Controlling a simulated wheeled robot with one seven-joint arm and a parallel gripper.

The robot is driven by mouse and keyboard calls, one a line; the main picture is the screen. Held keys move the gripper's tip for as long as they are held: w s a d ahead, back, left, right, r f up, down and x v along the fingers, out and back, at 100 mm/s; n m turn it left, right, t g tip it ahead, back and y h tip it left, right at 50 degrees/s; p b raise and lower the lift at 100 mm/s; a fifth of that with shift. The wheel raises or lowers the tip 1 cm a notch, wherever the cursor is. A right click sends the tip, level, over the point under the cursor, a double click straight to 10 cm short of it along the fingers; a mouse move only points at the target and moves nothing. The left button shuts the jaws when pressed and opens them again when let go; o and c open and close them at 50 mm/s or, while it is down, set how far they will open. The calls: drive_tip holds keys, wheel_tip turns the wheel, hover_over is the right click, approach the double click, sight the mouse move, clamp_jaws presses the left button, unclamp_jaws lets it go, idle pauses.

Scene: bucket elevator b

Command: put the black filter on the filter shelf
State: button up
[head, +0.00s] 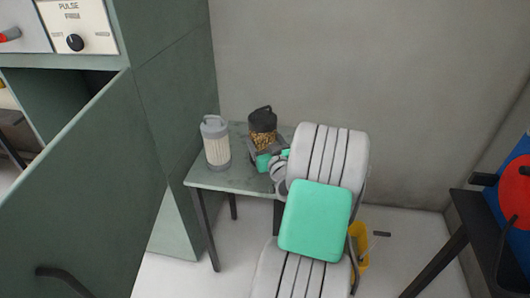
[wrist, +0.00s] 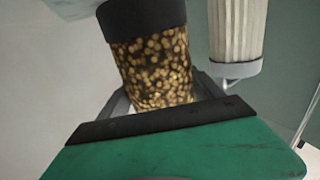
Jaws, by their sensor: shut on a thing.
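The black filter (head: 262,119) has a black cap with a handle and a gold-speckled body. My gripper (head: 267,150) is shut around its lower body, at the back of a small grey-green table (head: 235,179). In the wrist view, the black filter (wrist: 152,68) stands tilted between the fingers of my gripper (wrist: 160,96). Its lower end is hidden by my gripper, so I cannot tell whether it touches the table top. No thing in view is clearly marked as the filter shelf.
A pale pleated filter with a grey cap (head: 215,143) stands on the table, left of the black one. An open green cabinet door (head: 85,190) fills the left. A yellow bucket (head: 361,246) is on the floor behind my arm. A dark table (head: 465,220) is at right.

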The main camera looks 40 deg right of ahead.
drive_tip(key=f, duration=0.2)
drive_tip(key=d+f, duration=0.1)
drive_tip(key=shift+f, duration=0.5)
drive_tip(key=shift+f+b, duration=0.1)
drive_tip(key=shift+b, duration=0.25)
drive_tip(key=shift+f, duration=0.1)
drive_tip(key=o, duration=2)
